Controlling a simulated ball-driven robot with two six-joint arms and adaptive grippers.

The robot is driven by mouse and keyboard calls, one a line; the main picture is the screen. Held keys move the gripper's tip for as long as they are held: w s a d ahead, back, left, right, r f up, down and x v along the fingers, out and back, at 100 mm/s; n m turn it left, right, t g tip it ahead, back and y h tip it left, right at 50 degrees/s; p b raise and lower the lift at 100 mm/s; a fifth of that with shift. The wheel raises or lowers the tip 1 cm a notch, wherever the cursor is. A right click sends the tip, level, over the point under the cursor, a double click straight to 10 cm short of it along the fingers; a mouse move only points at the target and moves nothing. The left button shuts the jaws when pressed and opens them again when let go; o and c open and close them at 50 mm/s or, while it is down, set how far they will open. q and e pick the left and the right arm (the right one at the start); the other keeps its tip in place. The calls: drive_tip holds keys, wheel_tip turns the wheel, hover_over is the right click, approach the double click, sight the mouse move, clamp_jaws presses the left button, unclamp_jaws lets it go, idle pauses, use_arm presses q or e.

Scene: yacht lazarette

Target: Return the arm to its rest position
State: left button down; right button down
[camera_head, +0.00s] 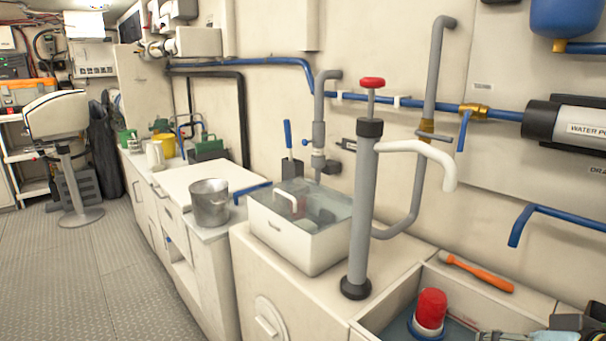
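A grey hand pump (362,215) with a red knob stands upright on the counter. A white basin (295,246) of water is just left of it. At the bottom right is an open bin (372,322) with a red-topped pump (431,309) in it. Dark and pale blue parts at the bottom right corner are cut off by the frame, and I cannot tell what they are.
A metal pot (210,203) stands on the lower counter beside a white board (204,181). An orange-handled tool (478,273) lies on the bin's back ledge. Blue and grey pipes run along the wall. A pedestal seat (60,118) stands at the left. The floor (75,270) is clear.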

drive_tip(key=s+d+f+n+g+h, duration=0.1)
drive_tip(key=s+n+g+h, duration=0.15)
drive_tip(key=s, duration=0.55)
drive_tip(key=s+d+f+n+g+h, duration=0.1)
drive_tip(key=s+d+n+g, duration=0.15)
drive_tip(key=s, duration=0.65)
wheel_tip(320, 180, down, 25)
drive_tip(key=d+m+g+b, duration=0.1)
drive_tip(key=g, duration=0.1)
drive_tip(key=s+d+f+b, duration=0.1)
drive_tip(key=s+f, duration=1.8)
drive_tip(key=shift+s+d+f+g, duration=0.25)
drive_tip(key=shift+d+f+g, duration=0.1)
drive_tip(key=shift+g, duration=0.05)
drive_tip(key=shift+m+b, duration=0.3)
